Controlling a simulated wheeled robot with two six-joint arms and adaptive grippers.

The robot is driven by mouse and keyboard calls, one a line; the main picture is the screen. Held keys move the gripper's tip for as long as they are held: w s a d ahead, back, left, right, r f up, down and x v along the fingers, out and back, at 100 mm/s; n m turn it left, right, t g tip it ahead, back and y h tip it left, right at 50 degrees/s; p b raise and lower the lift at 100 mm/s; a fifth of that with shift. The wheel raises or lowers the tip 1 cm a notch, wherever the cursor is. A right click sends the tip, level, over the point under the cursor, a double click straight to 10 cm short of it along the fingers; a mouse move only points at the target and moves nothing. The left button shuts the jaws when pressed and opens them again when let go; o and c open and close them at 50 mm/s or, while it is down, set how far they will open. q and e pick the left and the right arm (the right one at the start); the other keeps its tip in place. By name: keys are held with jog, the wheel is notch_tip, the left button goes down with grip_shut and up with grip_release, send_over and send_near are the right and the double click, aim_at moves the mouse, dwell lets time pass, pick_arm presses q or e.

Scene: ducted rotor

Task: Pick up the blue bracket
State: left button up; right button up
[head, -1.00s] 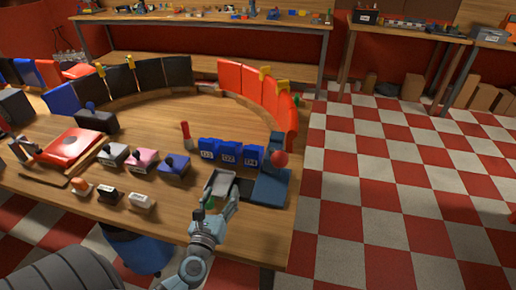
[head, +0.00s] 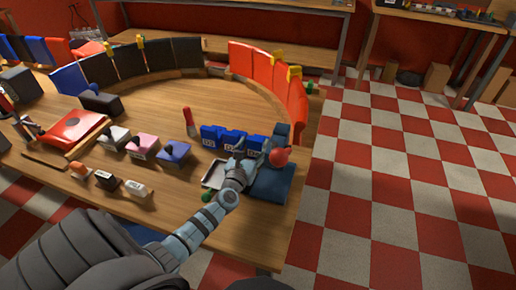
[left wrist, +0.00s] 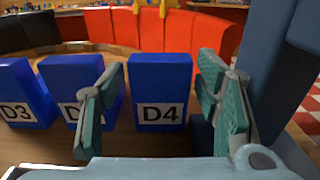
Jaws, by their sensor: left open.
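Several upright blue pieces with white labels stand in a row near the table's right end; I cannot tell for certain which of them, if any, is the bracket. The one marked D4 (head: 257,146) is at the row's right end. In the left wrist view the D4 piece (left wrist: 160,85) stands straight ahead, framed by both fingers. My left gripper (head: 243,160) is open and empty just in front of the row; it also shows in the left wrist view (left wrist: 163,75). Whether the fingertips reach alongside D4 is unclear. My right gripper is out of view.
A blue stand (head: 273,183) with a red ball (head: 279,157) is close on the gripper's right. A pale tray (head: 213,176) lies beside and partly under my gripper. A red upright piece (head: 188,120) stands left of the row. Red and black panels curve behind, with bare tabletop between.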

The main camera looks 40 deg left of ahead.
pick_arm(q)
jog(key=shift+w+a, duration=0.2)
jog(key=shift+w, duration=0.4)
jog(key=c, duration=1)
jog(key=shift+o, duration=0.2)
